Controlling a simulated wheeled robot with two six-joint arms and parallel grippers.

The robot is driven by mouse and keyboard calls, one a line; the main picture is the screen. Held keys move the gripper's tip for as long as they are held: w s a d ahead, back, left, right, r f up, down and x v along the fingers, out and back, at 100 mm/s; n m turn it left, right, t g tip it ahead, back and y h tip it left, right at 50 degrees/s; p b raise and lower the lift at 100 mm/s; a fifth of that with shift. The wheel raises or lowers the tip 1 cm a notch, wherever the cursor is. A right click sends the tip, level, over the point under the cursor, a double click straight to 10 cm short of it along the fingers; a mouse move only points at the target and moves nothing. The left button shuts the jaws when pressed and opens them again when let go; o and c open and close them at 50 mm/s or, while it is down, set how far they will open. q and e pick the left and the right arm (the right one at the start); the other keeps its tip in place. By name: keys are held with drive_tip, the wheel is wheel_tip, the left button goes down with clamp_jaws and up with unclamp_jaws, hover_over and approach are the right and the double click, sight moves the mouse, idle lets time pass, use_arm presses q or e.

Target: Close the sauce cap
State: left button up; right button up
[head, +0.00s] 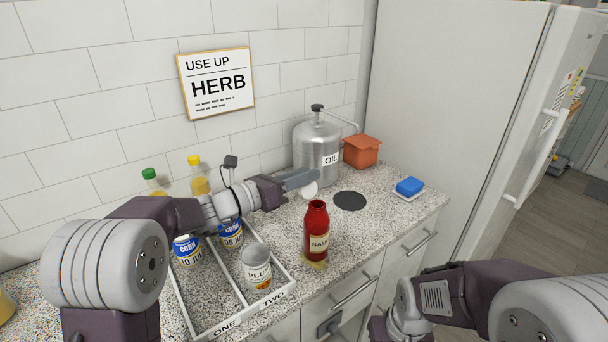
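The red sauce bottle (317,232) stands upright on the speckled counter, its narrow neck at the top and a pale label on its front. My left gripper (304,180) is above and behind the bottle, pointing right. A white round cap (309,190) is at its fingertips, turned on edge rather than lying flat, and the fingers seem shut on it. The cap is apart from the bottle mouth. My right arm shows at the bottom right, but its gripper fingers are not visible.
A white two-part tray (283,297) with several cans lies left of the bottle. A steel oil pot (316,150), an orange container (361,151), a dark disc (350,200) and a blue sponge (409,186) are behind and right. Yellow bottles stand by the wall.

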use_arm(q)
clamp_jaws()
drive_tip(key=shift+s+d, duration=0.1)
idle(0.6)
